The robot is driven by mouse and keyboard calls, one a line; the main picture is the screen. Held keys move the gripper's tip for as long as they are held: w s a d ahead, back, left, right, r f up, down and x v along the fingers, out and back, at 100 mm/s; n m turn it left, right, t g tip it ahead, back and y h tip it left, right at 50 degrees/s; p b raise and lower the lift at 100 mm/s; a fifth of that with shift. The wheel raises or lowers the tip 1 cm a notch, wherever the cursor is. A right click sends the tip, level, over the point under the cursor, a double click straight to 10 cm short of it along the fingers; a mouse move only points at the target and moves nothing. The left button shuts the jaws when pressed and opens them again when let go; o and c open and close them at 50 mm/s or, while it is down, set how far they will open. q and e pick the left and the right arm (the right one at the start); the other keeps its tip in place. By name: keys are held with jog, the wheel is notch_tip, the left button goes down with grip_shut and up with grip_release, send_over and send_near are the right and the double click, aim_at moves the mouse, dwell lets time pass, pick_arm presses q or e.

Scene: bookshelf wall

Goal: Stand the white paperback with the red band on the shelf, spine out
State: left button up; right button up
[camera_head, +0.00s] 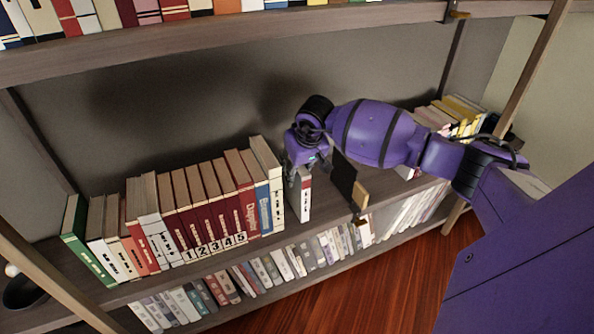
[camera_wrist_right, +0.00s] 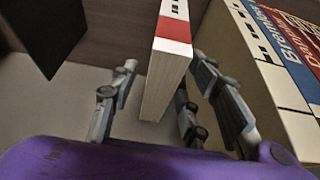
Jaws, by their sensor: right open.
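The white paperback with the red band (camera_head: 304,203) stands upright on the middle shelf, its marked narrow side facing out, just right of the long row of books. In the right wrist view the paperback (camera_wrist_right: 163,75) rises between my two fingers, its red band near the top. My right gripper (camera_head: 302,168) is at the top of the book. In the wrist view my right gripper (camera_wrist_right: 165,85) is open, one finger on each side of the book; the right finger is very close to it, and I cannot tell whether it touches. My left gripper is not in view.
A long book row (camera_head: 205,205) stands to the left, with a small gap beside the paperback. A dark upright panel with a tan edge (camera_head: 345,178) stands close on the right. More books (camera_head: 455,115) stand at the far right. The upper shelf (camera_head: 230,35) hangs above.

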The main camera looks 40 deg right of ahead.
jog(key=v, duration=1)
jog(key=shift+s+r, duration=0.1)
jog(key=shift+r, duration=0.15)
jog(key=shift+d, duration=0.1)
